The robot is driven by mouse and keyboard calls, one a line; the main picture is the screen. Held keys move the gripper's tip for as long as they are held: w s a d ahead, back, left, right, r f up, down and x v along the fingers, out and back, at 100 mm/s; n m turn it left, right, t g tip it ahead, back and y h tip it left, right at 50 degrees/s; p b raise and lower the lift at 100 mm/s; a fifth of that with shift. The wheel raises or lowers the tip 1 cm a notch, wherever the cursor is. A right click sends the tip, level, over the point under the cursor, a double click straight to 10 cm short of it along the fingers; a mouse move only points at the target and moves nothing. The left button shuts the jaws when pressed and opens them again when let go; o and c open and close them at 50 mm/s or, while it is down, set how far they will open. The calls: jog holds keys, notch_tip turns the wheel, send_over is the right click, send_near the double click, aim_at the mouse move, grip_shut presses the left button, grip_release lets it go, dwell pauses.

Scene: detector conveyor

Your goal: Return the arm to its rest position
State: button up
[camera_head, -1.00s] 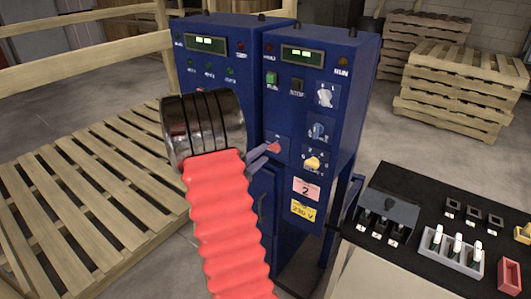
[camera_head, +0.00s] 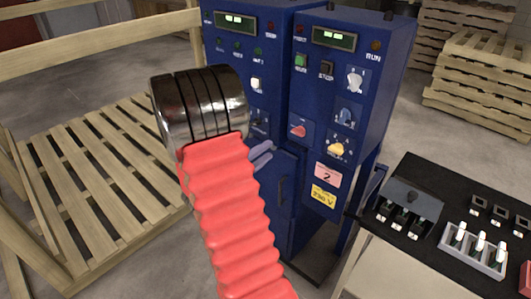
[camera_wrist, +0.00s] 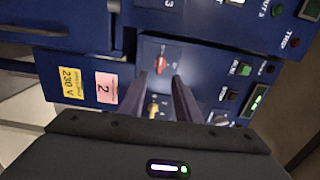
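My arm, with a red ribbed sleeve and a dark metal wrist, reaches up in front of the blue cabinets. My gripper (camera_head: 262,154) is open and empty, its two grey fingers apart. In the head view it is to the lower left of the red knob (camera_head: 297,131) on the right-hand blue cabinet (camera_head: 330,100). In the wrist view the red knob (camera_wrist: 160,63) shows just beyond and between the two fingertips (camera_wrist: 161,82), with a visible gap to them. No rest position is marked in view.
A black-topped table (camera_head: 437,190) with a switch box (camera_head: 409,206) and a tray of white-tipped parts (camera_head: 474,250) stands at right. A wooden pallet (camera_head: 90,185) and rails are at left. Stacked pallets (camera_head: 490,75) stand at back right.

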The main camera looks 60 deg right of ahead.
dwell(0.5)
jog(key=s+a+f+m+g+y, duration=0.4)
jog(key=s+f+m, duration=0.25)
jog(key=m, duration=0.55)
jog(key=s+a+m+y, duration=0.4)
jog(key=a+m+y, duration=0.2)
jog(key=a+m, duration=0.45)
jog(key=w+a+r+m+t+y, duration=0.25)
jog(key=a+m, duration=0.35)
jog(key=a, duration=0.3)
jog(key=w+a+r+m+t+y, duration=0.2)
jog(key=w+a+m+t+y, duration=0.15)
jog(key=a+m, duration=0.4)
jog(key=a+r+n+t+y, duration=0.1)
jog(key=a+r+t, duration=0.5)
jog(key=a+r, duration=0.4)
jog(key=a, duration=0.4)
jog(key=shift+w+a+r+n+y, duration=0.15)
jog(key=shift+w+r+n+y, duration=0.15)
jog(key=shift+w+r+y, duration=0.1)
